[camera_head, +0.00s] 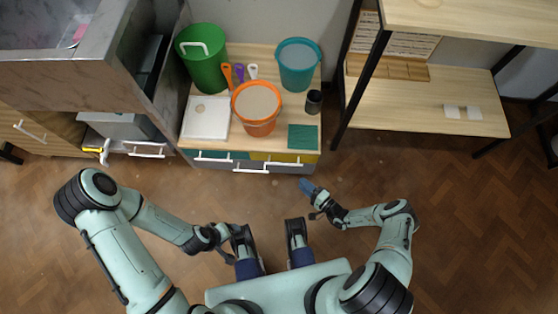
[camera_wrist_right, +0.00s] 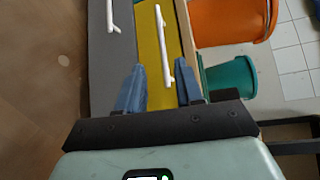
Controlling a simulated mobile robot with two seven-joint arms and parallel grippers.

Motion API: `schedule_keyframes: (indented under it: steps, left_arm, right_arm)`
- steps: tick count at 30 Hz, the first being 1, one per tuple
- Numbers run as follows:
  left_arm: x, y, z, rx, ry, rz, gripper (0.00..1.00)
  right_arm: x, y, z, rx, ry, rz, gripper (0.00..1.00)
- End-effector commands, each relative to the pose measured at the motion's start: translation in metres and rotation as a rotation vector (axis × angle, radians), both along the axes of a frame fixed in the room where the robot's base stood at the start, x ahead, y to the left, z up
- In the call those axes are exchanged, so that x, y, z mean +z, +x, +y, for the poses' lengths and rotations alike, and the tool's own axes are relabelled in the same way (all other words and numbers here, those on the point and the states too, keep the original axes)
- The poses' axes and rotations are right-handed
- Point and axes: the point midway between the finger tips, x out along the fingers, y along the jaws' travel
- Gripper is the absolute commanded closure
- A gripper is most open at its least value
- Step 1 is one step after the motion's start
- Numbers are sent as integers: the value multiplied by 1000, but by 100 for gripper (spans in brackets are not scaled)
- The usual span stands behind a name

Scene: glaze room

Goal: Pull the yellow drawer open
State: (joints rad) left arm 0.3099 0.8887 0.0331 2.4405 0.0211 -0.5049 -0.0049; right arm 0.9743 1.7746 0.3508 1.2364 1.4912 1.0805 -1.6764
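The yellow drawer (camera_head: 291,158) is in the upper right of the low cabinet's front and looks shut. Its white bar handle (camera_head: 283,164) runs along its front; in the right wrist view the drawer (camera_wrist_right: 148,50) stands upright in the picture with its handle (camera_wrist_right: 163,45). My right gripper (camera_head: 307,186) is just in front of the cabinet's right end, apart from it in the head view. In the right wrist view its blue fingers (camera_wrist_right: 158,80) are spread, with the handle's near end seen between them; nothing is gripped. My left gripper (camera_head: 226,236) is low in the head view, its fingers unclear.
A teal drawer (camera_head: 222,155) sits beside the yellow one, with a grey drawer (camera_head: 240,167) below. On the cabinet top stand an orange bucket (camera_head: 257,115), a teal bucket (camera_head: 299,65) and a green bucket (camera_head: 202,60). A shelf rack (camera_head: 415,115) stands right. The floor in front is clear.

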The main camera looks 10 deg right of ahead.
Motion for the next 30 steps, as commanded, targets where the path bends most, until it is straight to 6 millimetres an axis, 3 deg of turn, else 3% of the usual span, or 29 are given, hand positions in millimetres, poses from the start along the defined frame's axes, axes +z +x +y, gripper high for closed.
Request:
schedule_keyframes:
  steps: [5, 21, 30]
  left_arm:
    - [-7, 5, 2, 5, 6, -13, 23]
    - [-40, 50, 25, 54, 65, -130, 23]
    - [-45, 62, 31, 66, 80, -161, 23]
  right_arm:
    - [-6, 14, -6, -48, -18, -32, 64]
    - [-21, 102, 45, -42, -18, -29, 64]
    - [-22, 119, 55, -43, -18, -28, 64]
